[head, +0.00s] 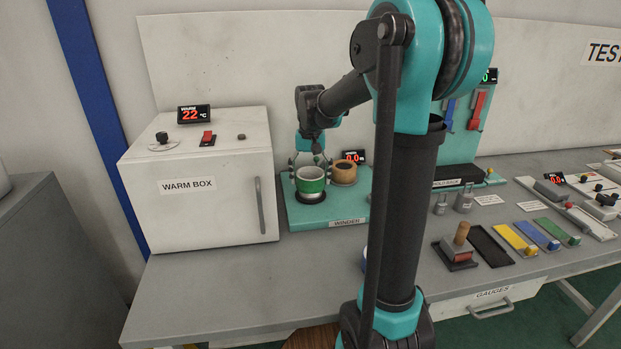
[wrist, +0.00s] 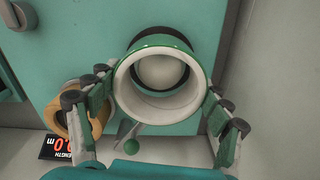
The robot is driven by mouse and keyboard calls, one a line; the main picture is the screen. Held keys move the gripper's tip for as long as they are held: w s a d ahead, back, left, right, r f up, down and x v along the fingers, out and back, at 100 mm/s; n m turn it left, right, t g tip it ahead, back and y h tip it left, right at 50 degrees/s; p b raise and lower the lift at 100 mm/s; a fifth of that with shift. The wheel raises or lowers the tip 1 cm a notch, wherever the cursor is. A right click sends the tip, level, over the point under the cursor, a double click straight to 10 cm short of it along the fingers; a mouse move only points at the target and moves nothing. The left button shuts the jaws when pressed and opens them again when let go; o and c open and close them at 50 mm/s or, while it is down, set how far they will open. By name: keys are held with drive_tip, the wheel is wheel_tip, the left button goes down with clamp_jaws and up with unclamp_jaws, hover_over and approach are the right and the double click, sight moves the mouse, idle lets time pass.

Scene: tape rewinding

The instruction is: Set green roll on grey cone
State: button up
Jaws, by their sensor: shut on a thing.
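The green roll (head: 310,187), a green band with a pale inner ring, is over the left part of the teal winder. It also shows in the wrist view (wrist: 144,112). My gripper (head: 310,172) is shut on it, with fingers on opposite sides of the rim. In the wrist view the rounded pale top of the grey cone (wrist: 160,72) shows through the roll's opening, toward its upper side. A dark ring lies under the roll. The roll hides the cone's lower part, and I cannot tell how far down around the cone it sits.
A brown roll (head: 344,174) stands close to the right on the winder (head: 345,214), near a small red display (head: 353,156). The warm box (head: 197,180) stands to the left. The bench front (head: 220,300) is clear; gauges and coloured strips lie at right.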

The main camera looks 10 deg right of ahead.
drive_tip(key=shift+f, duration=0.3)
drive_tip(key=shift+f, duration=0.3)
drive_tip(key=o, duration=1.2)
drive_tip(key=shift+c, duration=0.2)
wheel_tip(320, 180, up, 13)
drive_tip(key=shift+r, duration=0.1)
